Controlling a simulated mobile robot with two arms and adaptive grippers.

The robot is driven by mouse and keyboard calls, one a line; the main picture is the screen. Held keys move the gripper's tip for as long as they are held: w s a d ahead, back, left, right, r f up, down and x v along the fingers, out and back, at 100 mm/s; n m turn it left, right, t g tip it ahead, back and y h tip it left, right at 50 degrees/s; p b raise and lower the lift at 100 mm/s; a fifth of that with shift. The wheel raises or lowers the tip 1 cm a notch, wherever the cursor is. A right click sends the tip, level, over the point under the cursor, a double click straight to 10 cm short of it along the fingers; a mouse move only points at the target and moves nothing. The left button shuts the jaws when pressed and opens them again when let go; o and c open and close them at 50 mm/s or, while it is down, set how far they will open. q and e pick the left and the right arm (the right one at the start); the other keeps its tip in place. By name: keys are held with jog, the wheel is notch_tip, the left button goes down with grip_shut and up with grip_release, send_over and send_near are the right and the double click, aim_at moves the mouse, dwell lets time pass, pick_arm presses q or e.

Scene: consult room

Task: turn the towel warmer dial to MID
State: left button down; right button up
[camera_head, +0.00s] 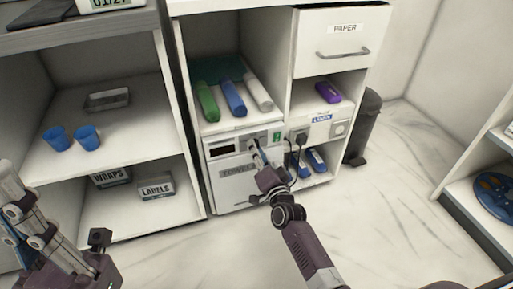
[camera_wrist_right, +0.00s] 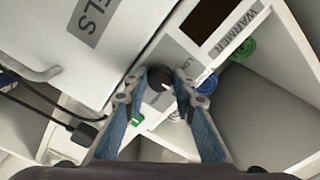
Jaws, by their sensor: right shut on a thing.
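The towel warmer (camera_head: 221,184) is a white unit low in the cabinet, with a dark display and a front marked TOWELS. Its black round dial (camera_wrist_right: 159,76) shows in the right wrist view between my fingertips; part of a LO mark shows beside it. I cannot read the dial's setting. My right gripper (camera_head: 257,149) reaches the warmer's upper panel, and its blue-padded fingers (camera_wrist_right: 155,92) are shut on the dial. In the head view the gripper hides most of the dial. My left gripper (camera_head: 14,196) is at the left edge, away from the warmer; its jaw opening is unclear.
Green (camera_head: 207,102), blue (camera_head: 233,98) and white rolls lie on the shelf above the warmer. A black plug with cables (camera_head: 299,137) is just right of it. Blue cups (camera_head: 88,137) stand on the left shelf. A dark bin (camera_head: 363,127) stands right; the floor in front is clear.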

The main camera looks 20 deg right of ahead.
jog(key=shift+m, duration=0.5)
jog(key=o, duration=1.2)
jog(key=shift+c, duration=0.2)
jog(key=shift+s, duration=0.1)
jog(key=s, duration=1.1)
jog(key=shift+s+d, duration=0.25)
jog(key=shift+s, duration=0.15)
